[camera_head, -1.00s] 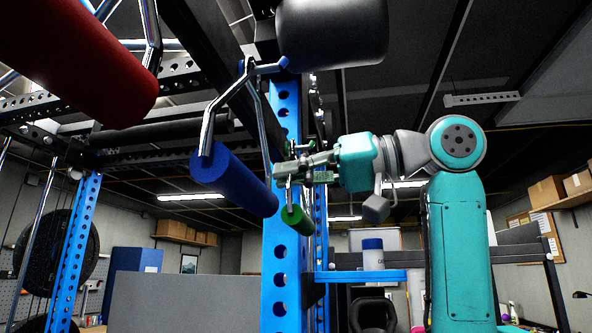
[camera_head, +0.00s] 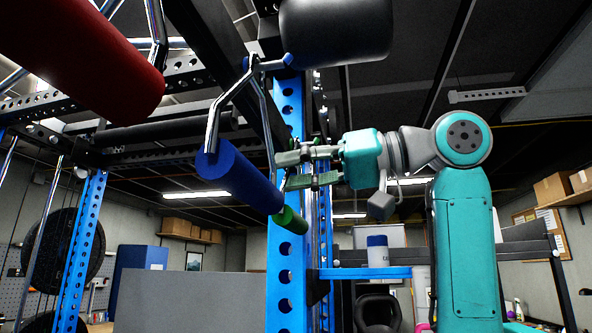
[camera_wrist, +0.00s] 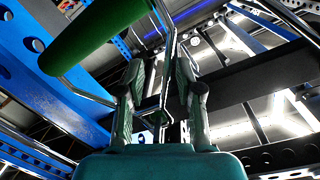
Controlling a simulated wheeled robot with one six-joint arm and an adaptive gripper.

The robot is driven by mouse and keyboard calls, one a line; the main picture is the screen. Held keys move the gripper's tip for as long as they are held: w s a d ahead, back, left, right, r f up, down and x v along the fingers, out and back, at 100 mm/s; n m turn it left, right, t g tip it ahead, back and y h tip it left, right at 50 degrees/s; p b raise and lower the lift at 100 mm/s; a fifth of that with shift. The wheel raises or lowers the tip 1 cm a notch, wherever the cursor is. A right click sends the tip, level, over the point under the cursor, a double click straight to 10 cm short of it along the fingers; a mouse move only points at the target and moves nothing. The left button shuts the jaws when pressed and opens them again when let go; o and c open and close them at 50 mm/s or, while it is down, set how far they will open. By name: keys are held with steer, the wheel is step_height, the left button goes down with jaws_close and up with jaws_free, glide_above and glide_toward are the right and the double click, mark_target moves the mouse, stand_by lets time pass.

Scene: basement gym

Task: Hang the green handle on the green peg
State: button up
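The green handle (camera_head: 290,220) hangs low beside the blue upright, its far end partly behind the blue handle. In the wrist view its green grip (camera_wrist: 92,38) is at the upper left, with its metal bar (camera_wrist: 170,60) running down between my fingers. My gripper (camera_head: 290,170) is open, one finger above the other, with a clear gap. In the wrist view my fingers (camera_wrist: 160,85) stand on either side of the bar. Green on the upright just above my upper finger appears to be the green peg (camera_head: 317,141). The bar's contact with it is hidden.
A blue handle (camera_head: 240,180) hangs from a blue peg (camera_head: 287,61) close left of my gripper. A red roller (camera_head: 80,55) and a dark roller (camera_head: 335,30) are above. The blue upright (camera_head: 285,265) stands right behind. Room to the right is taken by my arm.

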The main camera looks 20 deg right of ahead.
steer(key=v, duration=1.2)
steer(key=shift+r, duration=0.1)
